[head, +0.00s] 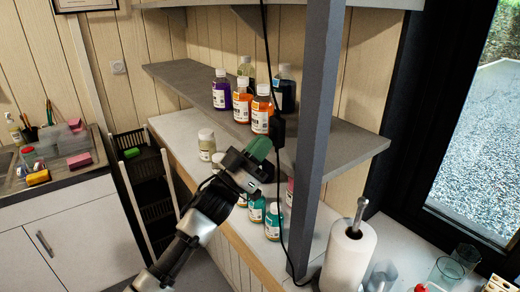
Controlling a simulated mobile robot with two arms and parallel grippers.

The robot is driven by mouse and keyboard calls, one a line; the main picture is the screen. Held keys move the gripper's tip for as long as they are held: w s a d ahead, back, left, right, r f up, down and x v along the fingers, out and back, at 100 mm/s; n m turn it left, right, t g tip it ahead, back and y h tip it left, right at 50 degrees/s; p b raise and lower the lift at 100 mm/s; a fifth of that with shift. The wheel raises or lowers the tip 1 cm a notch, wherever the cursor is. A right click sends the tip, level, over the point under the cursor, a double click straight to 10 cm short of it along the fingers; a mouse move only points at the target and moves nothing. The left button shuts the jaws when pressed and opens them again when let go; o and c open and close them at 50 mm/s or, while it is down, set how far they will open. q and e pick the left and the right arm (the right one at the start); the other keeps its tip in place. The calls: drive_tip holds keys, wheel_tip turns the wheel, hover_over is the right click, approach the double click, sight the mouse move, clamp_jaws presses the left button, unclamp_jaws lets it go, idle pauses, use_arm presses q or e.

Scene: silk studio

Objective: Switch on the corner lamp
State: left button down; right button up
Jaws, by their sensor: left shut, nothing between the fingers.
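A black cord (267,60) hangs down from the top of the head view, in front of the shelf. A small black box (278,131), which looks like an inline switch, sits on this cord just left of the grey post. The cord runs on below it. No lamp head or shade shows in this view. My left gripper (259,150) reaches up from below, shut and empty. Its green tip is just left of and below the black box; I cannot tell whether they touch. My right gripper is not in view.
Paint bottles (261,109) stand on the grey shelf (340,148) behind the cord; more bottles (272,222) stand on the counter below. The grey post (318,130) rises close on the right. A paper towel roll (347,255) stands at lower right.

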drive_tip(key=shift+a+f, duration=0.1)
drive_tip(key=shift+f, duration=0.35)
